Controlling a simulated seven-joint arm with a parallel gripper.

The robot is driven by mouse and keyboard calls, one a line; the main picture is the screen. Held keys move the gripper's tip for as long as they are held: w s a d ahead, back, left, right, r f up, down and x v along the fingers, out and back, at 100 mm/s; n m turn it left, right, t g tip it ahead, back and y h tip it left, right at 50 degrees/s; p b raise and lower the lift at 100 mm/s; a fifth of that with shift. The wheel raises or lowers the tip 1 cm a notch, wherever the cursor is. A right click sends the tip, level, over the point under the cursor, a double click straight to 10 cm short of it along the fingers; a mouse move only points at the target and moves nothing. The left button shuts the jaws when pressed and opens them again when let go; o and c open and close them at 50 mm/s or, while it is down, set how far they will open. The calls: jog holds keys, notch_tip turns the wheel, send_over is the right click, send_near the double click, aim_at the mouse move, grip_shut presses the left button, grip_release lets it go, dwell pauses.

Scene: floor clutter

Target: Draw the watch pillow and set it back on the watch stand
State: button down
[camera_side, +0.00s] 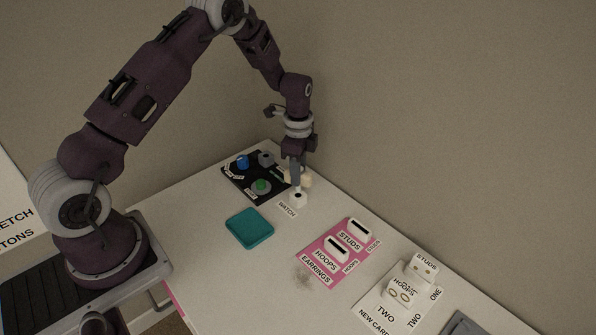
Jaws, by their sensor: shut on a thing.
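The watch pillow (305,180) looks like a small cream block at the fingertips of my gripper (297,180). My gripper points straight down and is shut on the pillow; the fingers hide part of it. The watch stand (298,200) is a small white piece with a dark spot on top, just below the pillow in the picture. The "WATCH" label (287,210) lies on the table in front of the stand. I cannot tell whether pillow and stand touch.
A black board (246,187) with blue, green and grey pieces lies left of my gripper. A teal tray (249,229) lies nearer the front. A pink earrings card (322,262) with white holders and a white card with blocks (375,312) lie to the right. A wall stands behind.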

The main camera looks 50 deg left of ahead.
jog(key=shift+f, duration=2.05)
jog(key=c, duration=1)
grip_release()
notch_tip(320, 180, up, 7)
jog(key=shift+r, duration=0.1)
